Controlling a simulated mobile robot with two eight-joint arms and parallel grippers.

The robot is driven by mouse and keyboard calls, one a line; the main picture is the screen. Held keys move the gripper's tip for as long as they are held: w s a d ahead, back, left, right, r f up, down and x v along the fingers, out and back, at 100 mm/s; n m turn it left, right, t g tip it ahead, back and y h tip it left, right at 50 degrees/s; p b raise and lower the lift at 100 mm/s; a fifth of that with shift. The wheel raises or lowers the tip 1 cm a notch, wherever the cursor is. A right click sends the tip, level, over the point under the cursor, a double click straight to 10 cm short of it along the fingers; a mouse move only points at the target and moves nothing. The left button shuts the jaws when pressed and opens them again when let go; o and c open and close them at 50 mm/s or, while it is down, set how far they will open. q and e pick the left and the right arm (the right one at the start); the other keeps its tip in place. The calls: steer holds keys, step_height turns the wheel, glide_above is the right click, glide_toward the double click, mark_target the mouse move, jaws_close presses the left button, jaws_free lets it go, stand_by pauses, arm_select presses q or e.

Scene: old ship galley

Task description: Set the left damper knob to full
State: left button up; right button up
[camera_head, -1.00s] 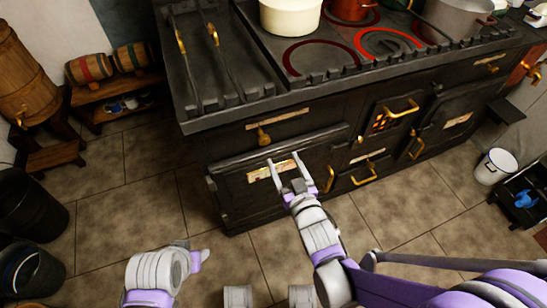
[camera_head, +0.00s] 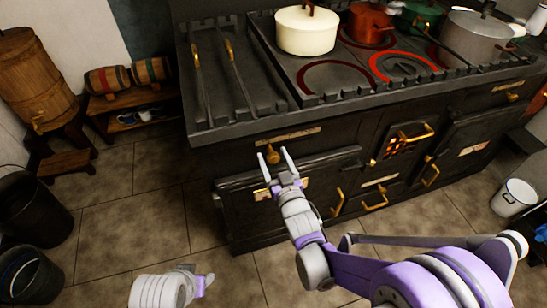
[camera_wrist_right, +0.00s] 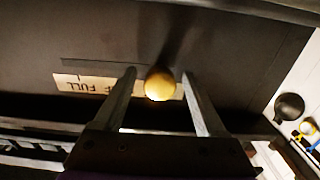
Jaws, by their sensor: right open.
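The left damper knob (camera_head: 272,154) is a small brass knob on the dark stove front, below the left end of a pale label strip (camera_head: 295,137). In the right wrist view the round knob (camera_wrist_right: 159,85) sits between the fingers of my right gripper (camera_wrist_right: 159,74). The label (camera_wrist_right: 85,84) appears upside down there, with "FULL" readable at its left end and its other end partly hidden. In the head view my right gripper (camera_head: 274,154) is open, its fingers on either side of the knob; contact cannot be told.
An oven door handle (camera_head: 337,203) projects below right. A white bucket (camera_head: 515,197) stands at right.

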jaws_close()
stand_by(0.5)
stand_by(1.0)
